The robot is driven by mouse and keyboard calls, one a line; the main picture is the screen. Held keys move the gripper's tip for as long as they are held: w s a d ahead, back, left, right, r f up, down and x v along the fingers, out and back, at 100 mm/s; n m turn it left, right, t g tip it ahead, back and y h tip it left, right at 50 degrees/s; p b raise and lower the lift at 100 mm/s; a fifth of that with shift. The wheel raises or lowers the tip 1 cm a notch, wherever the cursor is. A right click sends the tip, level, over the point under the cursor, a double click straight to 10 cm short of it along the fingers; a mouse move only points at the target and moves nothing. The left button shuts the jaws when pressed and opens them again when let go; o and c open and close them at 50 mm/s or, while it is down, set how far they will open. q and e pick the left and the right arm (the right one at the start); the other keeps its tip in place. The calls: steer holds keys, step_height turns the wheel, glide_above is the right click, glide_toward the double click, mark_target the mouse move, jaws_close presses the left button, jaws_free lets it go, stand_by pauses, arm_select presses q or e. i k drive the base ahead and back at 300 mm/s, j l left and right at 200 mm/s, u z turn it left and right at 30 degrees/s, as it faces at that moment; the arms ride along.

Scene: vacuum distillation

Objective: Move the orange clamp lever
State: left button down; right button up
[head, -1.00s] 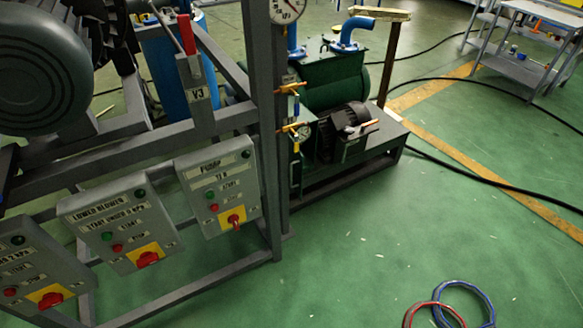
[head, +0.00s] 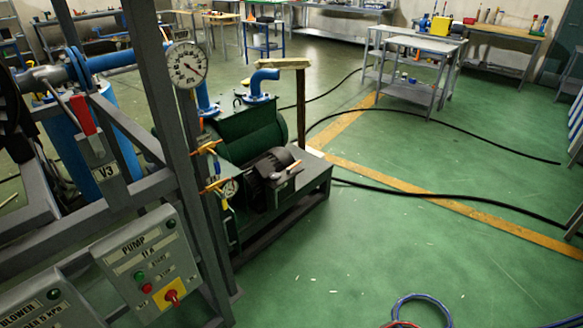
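No part of either gripper is in view. Two orange-yellow handles, an upper one (head: 207,147) and a lower one (head: 217,186), sit on fittings along the grey frame post. I cannot tell from this distance which of these is the clamp lever. The green pump body (head: 250,135) stands behind the motor, with blue pipe elbows on top.
A grey frame (head: 160,100) with a gauge (head: 187,64), a red-handled lever (head: 83,115) and the pump control box (head: 148,262) fills the left. Black hoses (head: 440,198) cross the green floor. A blue hose coil (head: 422,300) lies at the bottom.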

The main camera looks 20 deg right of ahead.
mark_target(289, 169)
steer(key=i+l+u, duration=0.2)
steer(key=i+l, duration=0.9)
